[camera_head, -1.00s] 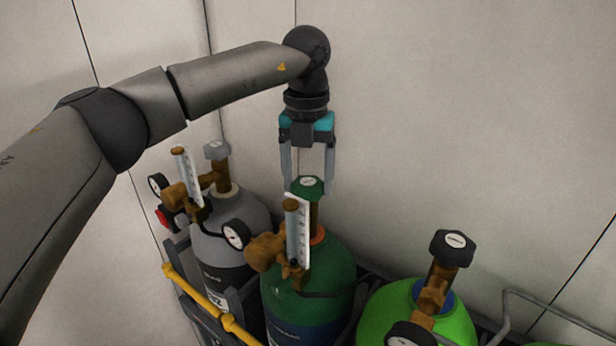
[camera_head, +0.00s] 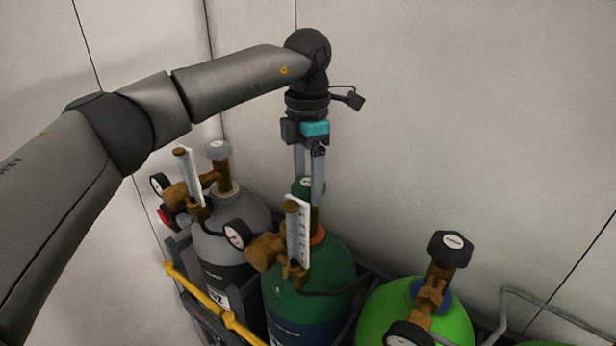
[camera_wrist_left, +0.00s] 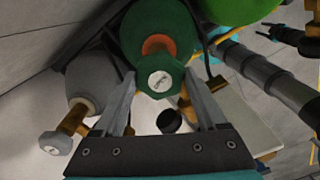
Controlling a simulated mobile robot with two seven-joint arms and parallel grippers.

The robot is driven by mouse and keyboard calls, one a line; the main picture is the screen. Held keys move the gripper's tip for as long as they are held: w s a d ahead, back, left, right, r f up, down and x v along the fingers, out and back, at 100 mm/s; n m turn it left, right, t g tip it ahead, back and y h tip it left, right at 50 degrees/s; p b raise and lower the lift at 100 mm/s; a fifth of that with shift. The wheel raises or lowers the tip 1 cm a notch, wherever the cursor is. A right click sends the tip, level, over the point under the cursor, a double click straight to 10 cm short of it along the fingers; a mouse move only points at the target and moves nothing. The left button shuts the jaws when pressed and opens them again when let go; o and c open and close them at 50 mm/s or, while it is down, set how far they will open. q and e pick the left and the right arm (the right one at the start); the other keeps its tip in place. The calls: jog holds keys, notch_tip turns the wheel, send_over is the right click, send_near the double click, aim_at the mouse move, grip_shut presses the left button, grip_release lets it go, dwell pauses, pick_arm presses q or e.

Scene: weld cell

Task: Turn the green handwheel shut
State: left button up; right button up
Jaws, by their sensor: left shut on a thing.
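The green handwheel (camera_head: 307,183) sits on the valve of the dark green cylinder (camera_head: 318,280), partly hidden by the gripper fingers. In the left wrist view the handwheel (camera_wrist_left: 160,80) shows from above with a white round label, between the two fingers. My left gripper (camera_head: 308,190) points down from above and is shut on the handwheel, one finger on each side.
A brass regulator (camera_head: 268,250) with a white flow tube (camera_head: 297,230) stands in front of the handwheel. A grey cylinder (camera_head: 225,240) is on the left, a bright green cylinder (camera_head: 440,318) on the right. A yellow bar (camera_head: 205,300) runs in front. Walls stand close behind.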

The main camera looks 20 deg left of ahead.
aim_at(308, 182)
pick_arm(q)
jog(key=shift+r+m, duration=0.1)
jog(key=shift+m, duration=1.5)
jog(key=o, duration=1.3)
jog(key=shift+w+r, duration=0.1)
jog(key=shift+r, duration=0.3)
notch_tip(308, 182, up, 14)
jog(key=shift+r, duration=0.2)
